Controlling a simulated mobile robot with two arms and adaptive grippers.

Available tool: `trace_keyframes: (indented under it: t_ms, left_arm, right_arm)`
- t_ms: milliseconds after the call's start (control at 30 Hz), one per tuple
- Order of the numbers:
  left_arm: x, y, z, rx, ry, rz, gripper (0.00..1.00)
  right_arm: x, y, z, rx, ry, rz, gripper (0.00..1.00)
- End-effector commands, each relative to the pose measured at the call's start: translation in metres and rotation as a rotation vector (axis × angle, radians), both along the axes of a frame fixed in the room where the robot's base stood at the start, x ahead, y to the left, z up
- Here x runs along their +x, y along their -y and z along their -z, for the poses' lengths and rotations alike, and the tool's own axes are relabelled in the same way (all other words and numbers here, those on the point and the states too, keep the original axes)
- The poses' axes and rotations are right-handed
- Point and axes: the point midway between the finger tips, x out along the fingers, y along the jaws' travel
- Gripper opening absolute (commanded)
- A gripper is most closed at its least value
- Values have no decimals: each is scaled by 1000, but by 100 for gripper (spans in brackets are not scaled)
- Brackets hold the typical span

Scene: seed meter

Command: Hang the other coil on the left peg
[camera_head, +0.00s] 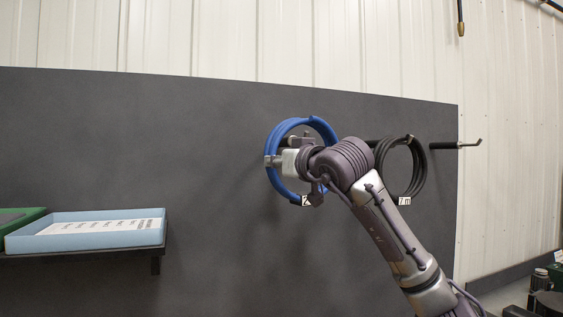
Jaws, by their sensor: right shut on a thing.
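A blue coil (272,137) with a white tag is in front of the dark board, left of the black coil. My right gripper (279,160) is shut on the blue coil at its left side, and the wrist covers much of the coil's middle. A black coil (420,165) tagged "7m" hangs on a dark peg to the right, partly behind my arm. Any peg behind the blue coil is mostly hidden by my gripper, so I cannot tell whether the coil is around one. My left gripper is not in view.
The dark board (200,130) fills the back. An empty peg (452,145) with an upturned tip sticks out at its right edge. A shelf with a light blue tray (60,243) and a green tray (18,216) is at the lower left. The board between is clear.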

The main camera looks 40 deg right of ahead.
Motion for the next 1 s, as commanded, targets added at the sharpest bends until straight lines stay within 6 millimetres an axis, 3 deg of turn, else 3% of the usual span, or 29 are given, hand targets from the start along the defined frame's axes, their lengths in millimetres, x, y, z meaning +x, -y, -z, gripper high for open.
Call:
trace_keyframes:
  t_ms: [167,400,1000]
  left_arm:
    - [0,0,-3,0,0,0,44]
    - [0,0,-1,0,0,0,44]
    - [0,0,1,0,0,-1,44]
  right_arm:
    - [15,5,-2,1,2,-1,0]
    - [26,9,15,-2,2,1,0]
    - [30,10,27,-1,3,0,0]
